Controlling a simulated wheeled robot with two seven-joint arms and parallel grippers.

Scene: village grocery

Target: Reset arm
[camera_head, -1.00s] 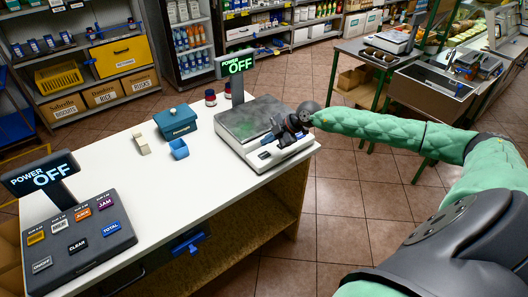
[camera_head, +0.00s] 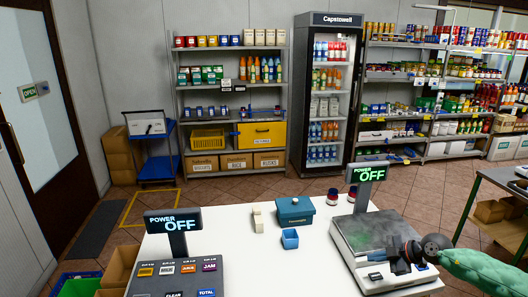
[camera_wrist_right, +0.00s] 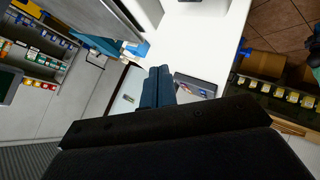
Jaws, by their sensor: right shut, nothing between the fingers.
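My right arm, in a green padded sleeve, comes in from the lower right in the head view. Its dark gripper (camera_head: 402,258) is over the front right part of the counter scale (camera_head: 372,240); I cannot tell whether it touches the scale. In the right wrist view the two blue fingers of this gripper (camera_wrist_right: 158,72) are together with nothing between them. My left gripper is not in view.
The white counter (camera_head: 300,275) bears a cash register (camera_head: 178,275) and a teal box (camera_head: 294,211). A small blue open box (camera_head: 290,239), a beige block (camera_head: 258,220) and two dark jars stand there too. Shelves (camera_head: 232,100) and a fridge (camera_head: 326,95) are behind.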

